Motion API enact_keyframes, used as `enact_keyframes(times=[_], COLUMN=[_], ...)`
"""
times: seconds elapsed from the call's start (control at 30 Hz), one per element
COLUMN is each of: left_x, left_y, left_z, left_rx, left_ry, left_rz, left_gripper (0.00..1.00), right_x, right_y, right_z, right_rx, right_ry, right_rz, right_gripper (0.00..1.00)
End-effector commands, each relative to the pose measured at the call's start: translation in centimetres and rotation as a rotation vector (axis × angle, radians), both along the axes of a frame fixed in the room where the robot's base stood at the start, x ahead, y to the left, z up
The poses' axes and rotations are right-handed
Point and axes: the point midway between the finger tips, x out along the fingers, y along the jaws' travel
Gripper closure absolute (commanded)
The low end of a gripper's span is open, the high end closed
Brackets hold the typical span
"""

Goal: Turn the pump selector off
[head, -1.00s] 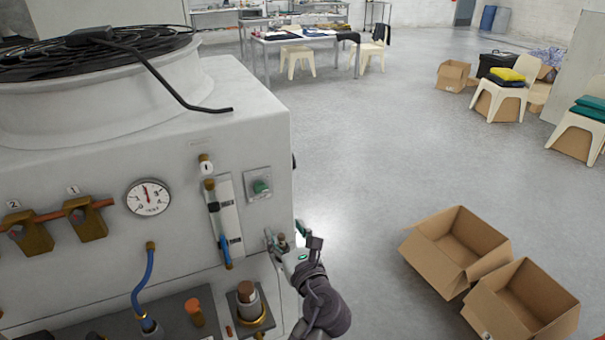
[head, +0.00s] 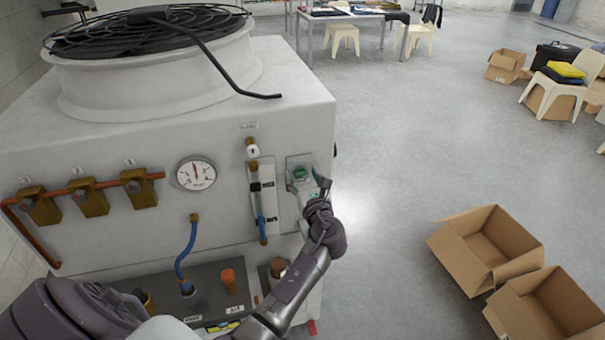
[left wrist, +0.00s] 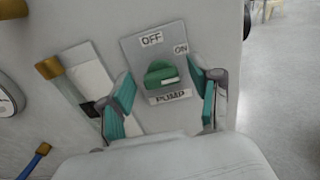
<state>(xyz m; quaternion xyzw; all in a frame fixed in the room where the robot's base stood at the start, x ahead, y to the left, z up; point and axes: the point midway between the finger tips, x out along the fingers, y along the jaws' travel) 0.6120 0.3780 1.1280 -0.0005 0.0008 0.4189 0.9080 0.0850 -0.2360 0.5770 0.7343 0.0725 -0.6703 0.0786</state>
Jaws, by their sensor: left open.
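The pump selector is a green knob (left wrist: 161,74) on a grey plate (left wrist: 131,47) marked OFF at the top, ON at the upper right and PUMP below. A pale mark on the knob faces right, toward the ON side. In the head view the selector plate (head: 292,162) is on the machine's front near its right edge, partly covered by my gripper. My left gripper (left wrist: 165,100) is open, with its green-padded fingers on either side of the knob, apart from it. It also shows in the head view (head: 303,178). My right gripper is not in view.
The white machine (head: 110,220) carries a round gauge (head: 196,174), brass valves (head: 88,198) and a blue hose (head: 186,250). A flow tube panel (head: 262,195) stands just left of the selector. Open cardboard boxes (head: 485,250) lie on the floor to the right.

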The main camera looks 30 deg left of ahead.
Motion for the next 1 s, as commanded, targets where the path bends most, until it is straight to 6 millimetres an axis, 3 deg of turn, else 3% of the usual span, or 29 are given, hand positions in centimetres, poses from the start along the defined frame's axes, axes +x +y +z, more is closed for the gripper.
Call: enact_keyframes(times=[0.27, 0.63, 1.0], left_x=[0.14, 0.12, 0.1], left_y=[0.15, 0.13, 0.14], left_z=[0.02, 0.01, -0.13], left_rx=[0.001, 0.001, -0.038], left_ry=[-0.001, -0.001, -0.046], left_rz=[0.0, 0.0, 0.0], left_gripper=[0.37, 0.95, 0.97], right_x=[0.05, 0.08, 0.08], right_y=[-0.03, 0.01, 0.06], right_z=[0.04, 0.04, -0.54], right_rx=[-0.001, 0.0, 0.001], right_ry=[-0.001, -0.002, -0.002], right_rz=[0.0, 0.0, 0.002], right_gripper=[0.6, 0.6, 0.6])
